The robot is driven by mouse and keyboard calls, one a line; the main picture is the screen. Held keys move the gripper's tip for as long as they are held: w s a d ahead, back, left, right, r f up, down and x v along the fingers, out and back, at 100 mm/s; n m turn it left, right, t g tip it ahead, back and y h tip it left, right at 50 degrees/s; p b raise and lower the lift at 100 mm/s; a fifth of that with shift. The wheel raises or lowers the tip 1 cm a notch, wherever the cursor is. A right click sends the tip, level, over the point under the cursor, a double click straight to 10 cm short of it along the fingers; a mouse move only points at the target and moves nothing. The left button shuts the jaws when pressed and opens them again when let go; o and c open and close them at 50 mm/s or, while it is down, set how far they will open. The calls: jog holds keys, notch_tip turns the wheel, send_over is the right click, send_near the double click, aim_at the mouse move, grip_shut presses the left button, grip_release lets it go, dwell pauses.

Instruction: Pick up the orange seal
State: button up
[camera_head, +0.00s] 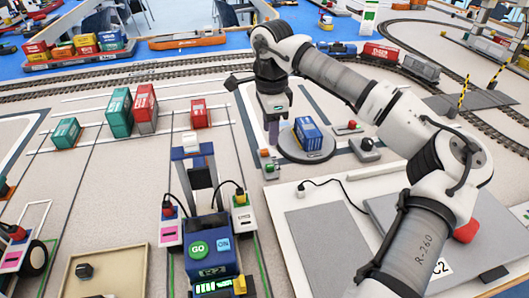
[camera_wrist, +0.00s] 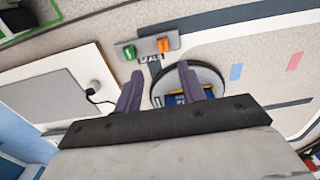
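The orange seal (camera_wrist: 163,45) is a small orange block on a grey plate (camera_wrist: 172,36), beside a green one (camera_wrist: 130,52). In the head view the orange seal (camera_head: 269,167) looks tiny, left of the round turntable. My gripper (camera_wrist: 160,72) shows two dark fingers spread apart with nothing held between them. The seal lies just beyond the fingertips in the wrist view. In the head view my gripper (camera_head: 273,122) points down above the area behind the seal, left of the blue container.
A blue container (camera_head: 308,133) stands on the round turntable (camera_head: 300,155) beside my gripper. A small block with a red button (camera_head: 350,126) is to the right. A white board with a cable (camera_head: 325,200) lies nearer. Red and green containers (camera_head: 145,108) stand at left.

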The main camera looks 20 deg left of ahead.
aim_at(264, 150)
jog(key=shift+a+f, duration=0.25)
jog(key=shift+f, duration=0.75)
jog(key=shift+a+f, duration=0.25)
jog(key=shift+f, duration=0.8)
jog(key=shift+a+f, duration=0.25)
jog(key=shift+f, duration=0.75)
grip_shut()
